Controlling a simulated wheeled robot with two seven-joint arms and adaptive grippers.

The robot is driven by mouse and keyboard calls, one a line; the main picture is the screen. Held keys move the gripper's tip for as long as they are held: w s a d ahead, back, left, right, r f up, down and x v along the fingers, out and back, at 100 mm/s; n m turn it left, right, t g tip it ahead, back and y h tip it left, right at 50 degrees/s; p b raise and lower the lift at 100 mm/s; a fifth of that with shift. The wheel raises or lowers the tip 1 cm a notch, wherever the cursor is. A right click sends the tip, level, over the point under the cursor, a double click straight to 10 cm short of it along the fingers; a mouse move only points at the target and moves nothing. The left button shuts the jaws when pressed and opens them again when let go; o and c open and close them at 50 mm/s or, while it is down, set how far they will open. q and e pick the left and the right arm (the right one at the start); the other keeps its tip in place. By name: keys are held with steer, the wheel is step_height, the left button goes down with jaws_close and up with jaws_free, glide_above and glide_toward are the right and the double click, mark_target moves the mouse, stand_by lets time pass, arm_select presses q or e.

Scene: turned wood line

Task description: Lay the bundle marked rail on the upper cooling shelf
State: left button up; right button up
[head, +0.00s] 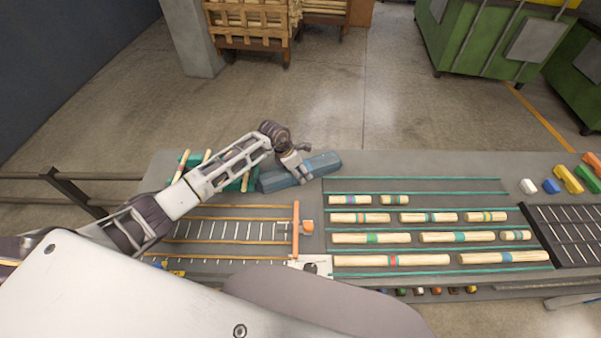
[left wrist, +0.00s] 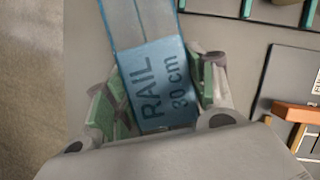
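A blue wrapped bundle (head: 322,165) lies at the back edge of the workbench, left of the lanes. In the left wrist view, the bundle (left wrist: 163,85) shows the marking "RAIL 30 cm". My left gripper (head: 297,171) is down over the bundle. In the left wrist view, its green-padded fingers (left wrist: 160,88) stand on either side of the bundle, very near it or touching. I cannot tell whether they press on it. I cannot make out which part is the upper cooling shelf. My right gripper is not in view.
Green-edged lanes (head: 430,178) hold several banded wooden rods. A black rack (head: 570,235) stands at the right, beside coloured blocks (head: 568,180). An orange-railed ladder-like fixture (head: 225,230) lies under my left arm. Green bins and a wooden crate (head: 248,40) stand on the floor behind.

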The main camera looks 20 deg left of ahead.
arm_select(q)
steer(key=c, duration=1)
steer(key=shift+r, duration=0.1)
steer(key=shift+w+r, duration=0.1)
steer(key=shift+r, duration=0.55)
step_height(320, 180, up, 7)
steer(key=shift+r+b, duration=0.2)
steer(key=shift+b, duration=0.7)
steer(key=shift+r, duration=0.6)
